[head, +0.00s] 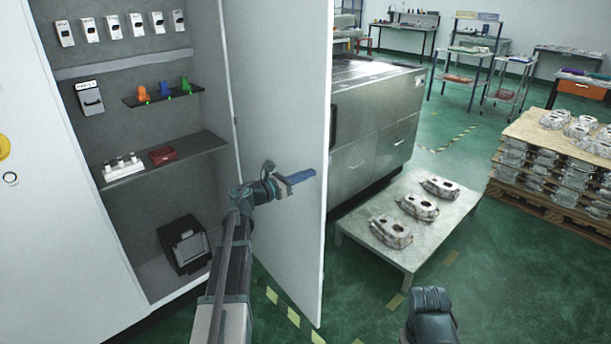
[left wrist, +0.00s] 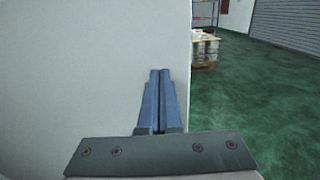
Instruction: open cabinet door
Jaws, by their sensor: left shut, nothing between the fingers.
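The white cabinet (head: 60,230) stands at the left in the head view with its inside exposed. Its door (head: 285,80) is swung wide open, its free edge toward the lower middle. My left gripper (head: 312,174) is shut and empty, its blue fingers in front of the door's inner face near the free edge; I cannot tell if they touch it. In the left wrist view the closed fingers (left wrist: 160,85) show against the white door panel (left wrist: 80,70). Part of my right arm shows at the bottom of the head view, but its gripper fingers are out of sight.
Cabinet shelves (head: 160,155) hold small items, with a black box (head: 184,245) at the bottom. Beyond the door stand a grey metal cabinet (head: 375,120), a low table (head: 425,240) with 3 castings, and a pallet stack (head: 545,165). Green floor (head: 480,290) is clear at lower right.

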